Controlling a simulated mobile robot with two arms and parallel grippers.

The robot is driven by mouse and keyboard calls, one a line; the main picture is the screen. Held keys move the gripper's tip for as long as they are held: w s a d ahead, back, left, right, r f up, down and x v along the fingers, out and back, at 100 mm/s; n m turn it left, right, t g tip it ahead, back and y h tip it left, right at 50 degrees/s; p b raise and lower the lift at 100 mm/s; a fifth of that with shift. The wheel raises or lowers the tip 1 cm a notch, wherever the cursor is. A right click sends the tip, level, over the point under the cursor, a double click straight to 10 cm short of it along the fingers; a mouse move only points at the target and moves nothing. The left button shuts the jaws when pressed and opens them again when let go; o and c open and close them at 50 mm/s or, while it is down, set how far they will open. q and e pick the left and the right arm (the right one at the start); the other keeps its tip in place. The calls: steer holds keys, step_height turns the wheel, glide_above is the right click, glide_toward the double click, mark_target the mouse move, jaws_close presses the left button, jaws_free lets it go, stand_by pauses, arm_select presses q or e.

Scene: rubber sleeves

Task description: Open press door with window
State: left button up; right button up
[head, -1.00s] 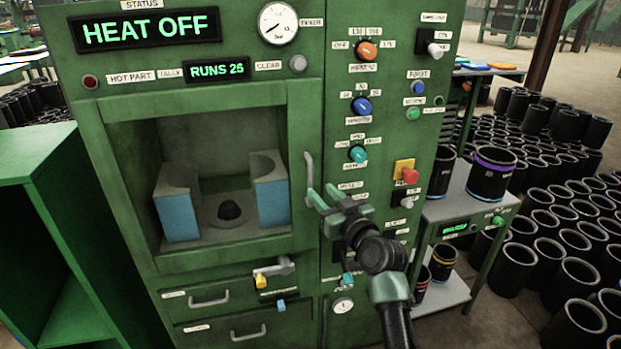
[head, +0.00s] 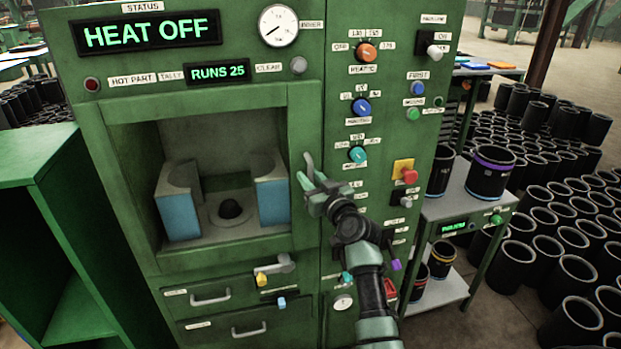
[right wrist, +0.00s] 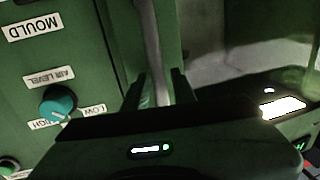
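The press door (head: 133,190) is a green frame around a large window and looks closed against the press. Through the window I see two blue-faced blocks and a dark round knob between them. The door's upright grey handle (head: 308,162) is at its right edge. My right gripper (head: 312,182) is at the lower part of this handle, with its fingers apart. In the right wrist view the handle (right wrist: 153,45) runs between the two dark fingers (right wrist: 158,88) of the gripper, with gaps showing beside it; contact is unclear. My left gripper is not in view.
A control panel with knobs and a red button (head: 410,176) is right of the door. Below are a small lever (head: 275,265) and drawers (head: 212,298). A green open cabinet (head: 45,200) stands left, a cart (head: 465,205) with black sleeves right.

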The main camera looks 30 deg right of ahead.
jaws_close()
stand_by(1.2)
